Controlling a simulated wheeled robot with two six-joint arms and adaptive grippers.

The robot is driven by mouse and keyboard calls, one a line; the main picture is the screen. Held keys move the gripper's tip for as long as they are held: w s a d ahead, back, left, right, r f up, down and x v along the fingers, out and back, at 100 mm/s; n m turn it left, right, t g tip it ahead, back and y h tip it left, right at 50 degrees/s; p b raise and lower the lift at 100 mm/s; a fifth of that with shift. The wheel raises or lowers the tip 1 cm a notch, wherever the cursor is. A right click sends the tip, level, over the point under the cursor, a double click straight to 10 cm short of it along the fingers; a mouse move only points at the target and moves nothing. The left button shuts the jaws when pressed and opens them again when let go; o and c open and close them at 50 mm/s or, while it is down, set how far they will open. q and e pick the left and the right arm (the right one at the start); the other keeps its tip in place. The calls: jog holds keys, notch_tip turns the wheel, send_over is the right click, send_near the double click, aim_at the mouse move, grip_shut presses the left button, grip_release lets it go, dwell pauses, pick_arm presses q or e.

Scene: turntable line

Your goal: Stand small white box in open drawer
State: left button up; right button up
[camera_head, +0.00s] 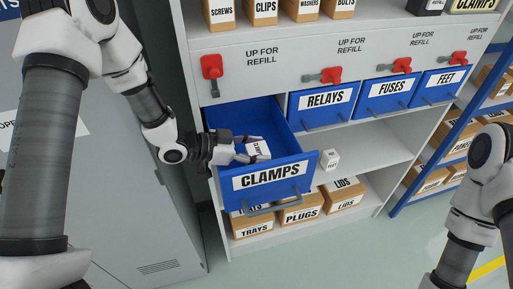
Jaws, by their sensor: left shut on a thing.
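The blue drawer labelled CLAMPS (280,196) is pulled out of the white shelf unit at its left end. My left gripper (257,148) reaches over the drawer's left side, with its fingers inside the drawer. It is shut on a small white box (259,151) with dark print on it. The fingers hide part of the box. I cannot tell whether the box touches the drawer floor. My right arm shows at the right edge, but its gripper is out of the picture.
Shut blue drawers RELAYS (325,100), FUSES (389,91) and FEET (443,83) are to the right. Red levers, one of them here (211,67), sit above. Another small white box (329,159) stands on the shelf behind the drawer's right corner. Cardboard boxes (299,213) fill the lower shelf.

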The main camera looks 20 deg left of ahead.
pick_arm(q)
jog(key=shift+f, duration=0.2)
jog(key=o, duration=1.3)
jog(key=shift+w, duration=0.25)
jog(key=shift+s+r, duration=0.1)
